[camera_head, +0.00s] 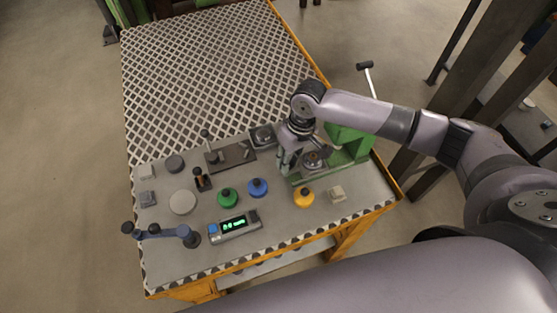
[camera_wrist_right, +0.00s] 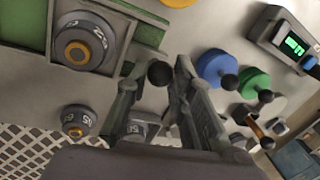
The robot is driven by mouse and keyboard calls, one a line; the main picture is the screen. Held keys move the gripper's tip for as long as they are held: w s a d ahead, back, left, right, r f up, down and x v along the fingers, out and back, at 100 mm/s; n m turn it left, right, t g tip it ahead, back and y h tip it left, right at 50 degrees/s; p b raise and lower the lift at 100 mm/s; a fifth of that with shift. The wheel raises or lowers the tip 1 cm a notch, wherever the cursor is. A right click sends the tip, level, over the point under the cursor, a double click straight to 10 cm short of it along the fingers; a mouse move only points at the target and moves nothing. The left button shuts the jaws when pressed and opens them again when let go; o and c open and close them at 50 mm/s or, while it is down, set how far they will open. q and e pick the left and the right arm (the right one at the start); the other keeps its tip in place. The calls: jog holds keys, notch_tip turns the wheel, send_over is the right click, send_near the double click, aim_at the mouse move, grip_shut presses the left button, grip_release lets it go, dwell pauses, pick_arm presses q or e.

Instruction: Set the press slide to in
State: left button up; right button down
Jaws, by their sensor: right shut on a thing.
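The green press (camera_head: 345,145) stands at the right end of the table. Its slide is a green rail (camera_head: 335,170) with a round dark numbered piece (camera_head: 313,159) on it. In the wrist view the green rail (camera_wrist_right: 145,32) and the numbered piece (camera_wrist_right: 84,42) show at upper left. My right gripper (camera_head: 287,167) is low at the left end of the rail. In the wrist view its fingers (camera_wrist_right: 157,75) are around a black ball knob (camera_wrist_right: 160,73). What the knob joins to is hidden. My left gripper is not in view.
A second numbered piece (camera_head: 263,136) stands just behind my gripper. The patterned rear of the table (camera_head: 210,70) is clear.

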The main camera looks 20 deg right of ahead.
jog(key=shift+d, duration=0.15)
jog(key=c, duration=1.4)
grip_release()
jog(key=shift+r, duration=0.1)
notch_tip(320, 180, up, 12)
jog(key=d, duration=0.2)
jog(key=shift+w+f, duration=0.2)
jog(key=shift+w, duration=0.05)
